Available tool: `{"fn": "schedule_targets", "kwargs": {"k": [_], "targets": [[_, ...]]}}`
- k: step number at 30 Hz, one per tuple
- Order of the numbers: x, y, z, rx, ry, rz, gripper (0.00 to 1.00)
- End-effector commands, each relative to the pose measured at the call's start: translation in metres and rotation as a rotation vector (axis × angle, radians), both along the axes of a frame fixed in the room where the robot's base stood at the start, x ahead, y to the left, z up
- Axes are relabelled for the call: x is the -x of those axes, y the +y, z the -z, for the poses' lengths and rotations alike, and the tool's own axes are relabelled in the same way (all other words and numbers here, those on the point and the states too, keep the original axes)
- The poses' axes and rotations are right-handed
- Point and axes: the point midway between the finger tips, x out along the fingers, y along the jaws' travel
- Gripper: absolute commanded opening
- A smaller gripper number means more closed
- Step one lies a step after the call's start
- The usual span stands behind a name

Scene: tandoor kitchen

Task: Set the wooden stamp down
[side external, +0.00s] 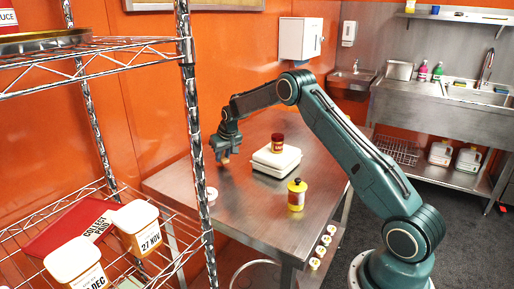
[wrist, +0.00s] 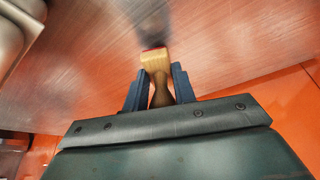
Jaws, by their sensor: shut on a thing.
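In the wrist view the wooden stamp (wrist: 156,63) is light wood with a narrow waist and a red edge at its far end. My gripper (wrist: 157,84) has a blue finger on each side of the stamp and is shut on it. A dark shadow lies on the steel just beyond the stamp's red end. In the side view my gripper (side external: 225,158) is low over the left part of the steel table (side external: 255,205), left of the white box. The stamp is tiny there, and whether it touches the table cannot be told.
A white box (side external: 276,161) with a red-lidded jar (side external: 277,143) on top stands right of my gripper. A yellow bottle (side external: 297,194) stands nearer the front. A small white cup (side external: 211,194) is near the left edge. A wire shelf (side external: 200,170) stands in the left foreground.

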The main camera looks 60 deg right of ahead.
Motion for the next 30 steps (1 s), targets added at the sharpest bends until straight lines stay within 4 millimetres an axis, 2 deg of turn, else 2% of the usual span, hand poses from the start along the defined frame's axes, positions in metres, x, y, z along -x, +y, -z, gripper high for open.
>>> {"fn": "schedule_targets", "kwargs": {"k": [4, 18, 19, 22, 30], "targets": [[0.0, 0.0, 0.012, 0.0, 0.0, 0.0, 0.04], [0.0, 0.0, 0.017, 0.0, 0.0, 0.0, 0.04], [0.0, 0.0, 0.017, 0.0, 0.0, 0.0, 0.3], [0.0, 0.0, 0.017, 0.0, 0.0, 0.0, 0.48], [0.0, 0.0, 0.016, 0.0, 0.0, 0.0, 0.48]]}}
